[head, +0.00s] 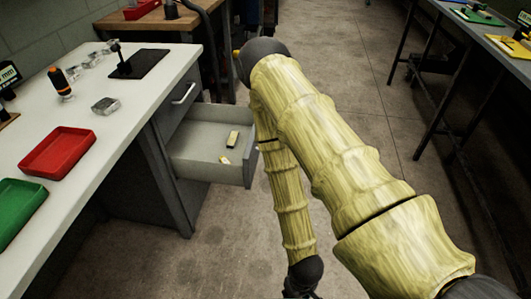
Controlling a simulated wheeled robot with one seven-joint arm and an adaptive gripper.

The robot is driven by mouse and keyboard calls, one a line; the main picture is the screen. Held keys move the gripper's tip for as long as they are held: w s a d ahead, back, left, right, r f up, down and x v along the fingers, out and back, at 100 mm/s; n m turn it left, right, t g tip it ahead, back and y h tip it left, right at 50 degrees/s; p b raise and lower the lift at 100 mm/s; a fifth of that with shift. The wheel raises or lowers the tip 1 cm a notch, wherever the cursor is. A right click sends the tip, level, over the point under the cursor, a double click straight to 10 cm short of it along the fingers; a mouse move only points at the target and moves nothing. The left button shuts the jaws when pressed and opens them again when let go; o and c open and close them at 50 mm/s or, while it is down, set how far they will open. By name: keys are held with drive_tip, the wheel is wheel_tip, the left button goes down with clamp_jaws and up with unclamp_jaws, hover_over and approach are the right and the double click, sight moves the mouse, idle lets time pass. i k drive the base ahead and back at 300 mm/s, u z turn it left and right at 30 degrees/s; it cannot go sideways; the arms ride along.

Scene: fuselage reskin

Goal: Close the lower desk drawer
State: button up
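The grey desk drawer (207,140) stands open, pulled out to the right from the desk below a shut upper drawer (182,100). Two small pale items (232,138) lie in it. My arm passes just right of the drawer front and partly overlaps its far corner in the picture; I cannot tell whether they touch. My gripper (300,292) is at the bottom edge, low over the floor and in front of the drawer, apart from it. Its fingers are mostly cut off, so its opening is hidden.
The white desk top (120,112) holds a red tray (57,152), a green tray (20,203), a black mat (140,64) and small tools. Another table (480,32) stands at the upper right. Concrete floor (385,130) between them is clear.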

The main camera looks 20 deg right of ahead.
sight(194, 150)
drive_tip(key=z, duration=0.9)
drive_tip(key=i, duration=1.05)
drive_tip(key=u, duration=0.95)
drive_tip(key=k, duration=0.7)
drive_tip(key=z, duration=0.55)
